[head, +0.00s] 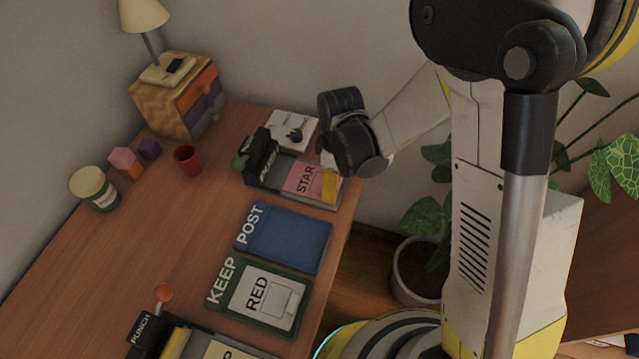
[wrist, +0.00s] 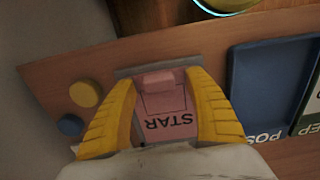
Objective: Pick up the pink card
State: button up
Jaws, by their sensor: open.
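The pink card (head: 302,178) lies on a grey tray (head: 326,206) at the table's far right end, with the word STAR on it. In the wrist view the pink card (wrist: 168,112) sits between the two yellow fingers of my gripper (wrist: 163,110), upside down in the picture, with a raised pink tab at its top. My gripper is open, with a finger on each side of the card. In the head view one yellow finger (head: 329,187) shows by the card, and my wrist hides part of the area. I cannot tell whether the fingers touch the card.
A black punch (head: 262,155) stands at the tray's left end. A blue POST tray (head: 290,240) and a green KEEP tray (head: 222,296) with a RED card (head: 262,298) lie nearer. A red cup (head: 187,160) and a small drawer box (head: 170,108) stand further left. The table's middle is clear.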

jog(key=c, duration=0.9)
jog(key=shift+r, duration=0.15)
jog(key=shift+c, duration=0.2)
